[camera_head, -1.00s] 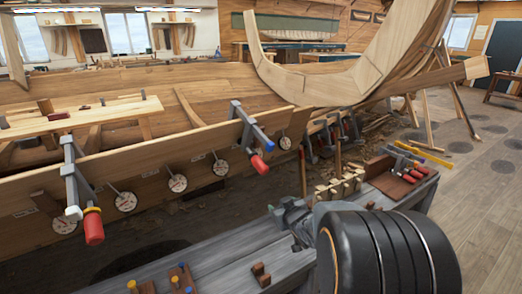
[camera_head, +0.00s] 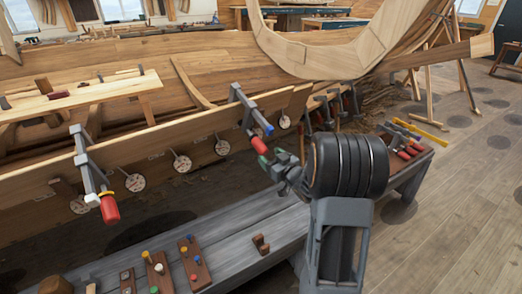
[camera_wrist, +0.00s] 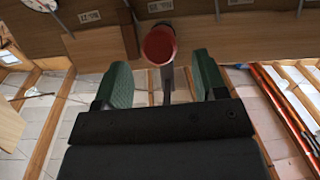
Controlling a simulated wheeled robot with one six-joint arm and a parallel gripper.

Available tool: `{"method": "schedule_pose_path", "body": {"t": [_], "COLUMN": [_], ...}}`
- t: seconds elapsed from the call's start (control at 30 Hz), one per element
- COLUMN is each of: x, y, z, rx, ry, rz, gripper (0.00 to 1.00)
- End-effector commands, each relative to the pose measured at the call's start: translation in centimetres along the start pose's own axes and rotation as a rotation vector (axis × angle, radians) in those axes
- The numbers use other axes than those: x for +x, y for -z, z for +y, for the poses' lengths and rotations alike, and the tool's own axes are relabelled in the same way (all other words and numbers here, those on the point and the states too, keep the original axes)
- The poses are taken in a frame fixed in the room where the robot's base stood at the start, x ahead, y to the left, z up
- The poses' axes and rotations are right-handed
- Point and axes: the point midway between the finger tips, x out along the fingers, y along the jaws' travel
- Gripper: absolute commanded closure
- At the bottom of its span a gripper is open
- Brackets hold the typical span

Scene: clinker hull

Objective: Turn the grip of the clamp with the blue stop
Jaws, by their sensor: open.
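The clamp with the blue stop (camera_head: 269,129) hangs on the plank edge in the middle of the head view. Its red grip (camera_head: 258,144) points down toward me. My gripper (camera_head: 265,162) is at the lower end of this grip. In the wrist view the round red end of the grip (camera_wrist: 159,44) faces the camera, just beyond and between my two green fingers (camera_wrist: 162,72). The fingers are open, with a gap on each side of the grip. The blue stop is not visible in the wrist view. Contact is not visible.
A second clamp with a yellow stop (camera_head: 106,194) and red grip (camera_head: 110,210) hangs at left. Round white dials (camera_head: 182,164) line the plank. A grey bench (camera_head: 215,230) with peg boards (camera_head: 195,264) lies below. Spare red-handled clamps (camera_head: 408,150) lie at right.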

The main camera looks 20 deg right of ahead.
Motion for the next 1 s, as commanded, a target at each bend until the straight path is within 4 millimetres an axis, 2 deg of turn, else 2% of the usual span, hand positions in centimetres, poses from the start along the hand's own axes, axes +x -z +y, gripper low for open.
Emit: {"method": "schedule_pose_path", "body": {"t": [0.03,0.2,0.4,0.83,1.0], "x": [1.0,3.5,5.2,5.8,5.8], "y": [0.0,0.0,0.0,0.0,0.0], "z": [-0.1,-0.1,0.0,0.0,0.0], "rx": [0.000,0.000,0.000,0.000,0.000], "ry": [0.003,0.002,0.000,-0.001,-0.001], "rz": [0.001,0.000,0.000,-0.001,-0.001], "gripper": [0.35,0.35,0.35,0.35,0.51]}}
